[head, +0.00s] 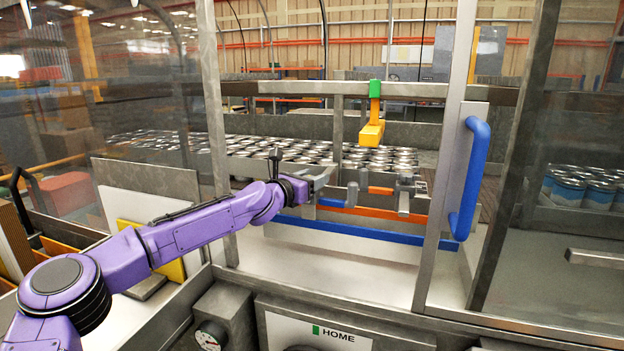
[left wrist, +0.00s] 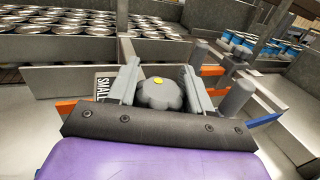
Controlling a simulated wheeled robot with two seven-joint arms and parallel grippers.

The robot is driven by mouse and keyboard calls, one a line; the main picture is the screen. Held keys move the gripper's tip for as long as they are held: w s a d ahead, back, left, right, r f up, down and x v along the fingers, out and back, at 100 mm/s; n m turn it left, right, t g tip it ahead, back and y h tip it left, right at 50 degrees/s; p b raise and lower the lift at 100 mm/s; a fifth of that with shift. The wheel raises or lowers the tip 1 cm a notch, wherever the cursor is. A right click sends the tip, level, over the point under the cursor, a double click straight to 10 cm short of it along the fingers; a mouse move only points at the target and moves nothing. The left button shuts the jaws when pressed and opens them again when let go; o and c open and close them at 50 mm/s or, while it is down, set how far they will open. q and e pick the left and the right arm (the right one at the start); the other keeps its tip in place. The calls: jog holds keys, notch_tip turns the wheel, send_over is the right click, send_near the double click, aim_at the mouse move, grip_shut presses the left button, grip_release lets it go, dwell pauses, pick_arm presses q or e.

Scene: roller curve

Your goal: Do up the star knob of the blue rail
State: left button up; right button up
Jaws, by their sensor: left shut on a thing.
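In the head view my left gripper (head: 320,179) reaches in from the left above the rails, and I cannot make out the knob there. The long blue rail (head: 350,232) runs along the front of the conveyor, with an orange rail (head: 375,213) behind it. A blue piece also shows in the left wrist view (left wrist: 264,120). My right gripper is not in view.
Grey clamp posts (head: 405,190) stand right of my gripper. A yellow block (head: 371,133) hangs above. The open guard door with a blue handle (head: 470,180) stands at the right. Many cans (head: 290,150) fill the conveyor behind. A frame post (head: 213,130) rises beside my arm.

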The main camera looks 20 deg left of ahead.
pick_arm(q)
jog(key=o, duration=0.9)
jog(key=shift+a+r, duration=0.1)
jog(key=shift+r, duration=0.25)
jog(key=shift+o, duration=0.4)
jog(key=shift+f, duration=0.1)
jog(key=shift+s+f, duration=0.1)
jog(key=b+v, duration=0.3)
jog(key=v, duration=0.7)
jog(key=shift+s, duration=0.2)
